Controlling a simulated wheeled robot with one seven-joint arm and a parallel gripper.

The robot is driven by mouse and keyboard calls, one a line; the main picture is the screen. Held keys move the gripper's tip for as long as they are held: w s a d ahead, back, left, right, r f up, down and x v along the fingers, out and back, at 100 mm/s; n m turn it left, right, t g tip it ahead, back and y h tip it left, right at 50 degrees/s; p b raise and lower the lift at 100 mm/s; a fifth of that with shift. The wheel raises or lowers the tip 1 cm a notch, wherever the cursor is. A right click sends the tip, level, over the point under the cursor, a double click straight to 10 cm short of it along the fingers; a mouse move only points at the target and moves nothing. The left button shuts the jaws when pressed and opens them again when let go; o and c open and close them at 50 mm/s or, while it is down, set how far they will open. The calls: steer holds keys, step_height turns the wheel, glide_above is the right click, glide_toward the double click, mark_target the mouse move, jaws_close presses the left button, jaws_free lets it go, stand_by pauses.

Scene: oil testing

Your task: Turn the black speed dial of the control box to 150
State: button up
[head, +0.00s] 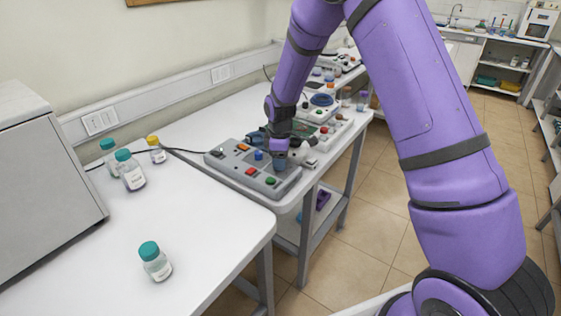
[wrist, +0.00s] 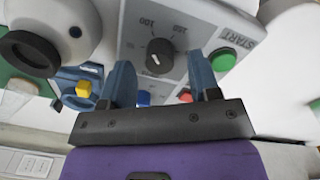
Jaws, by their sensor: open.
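The black speed dial (wrist: 160,57) shows in the wrist view on the grey face of the control box (wrist: 190,14), with printed numbers including 100 and 150 above it. A small white mark shows on the dial; I cannot tell exactly which number it points at. My gripper (wrist: 161,68) is open, its two blue fingers on either side of the dial. I cannot tell whether they touch it. In the head view my gripper (head: 280,155) is over the right part of the grey control box (head: 226,165), and the dial is hidden there.
A green button (wrist: 222,60) by the START label is right of the dial. Other lab devices (head: 322,112) stand behind the box. Several bottles, one (head: 155,262) at the front, are on the white table (head: 100,240) at left. A large grey unit (head: 40,180) stands far left.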

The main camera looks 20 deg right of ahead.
steer(key=shift+f, duration=0.65)
steer(key=c, duration=0.9)
steer(key=shift+m, duration=0.4)
steer(key=m, duration=1.1)
steer(key=shift+w, duration=0.1)
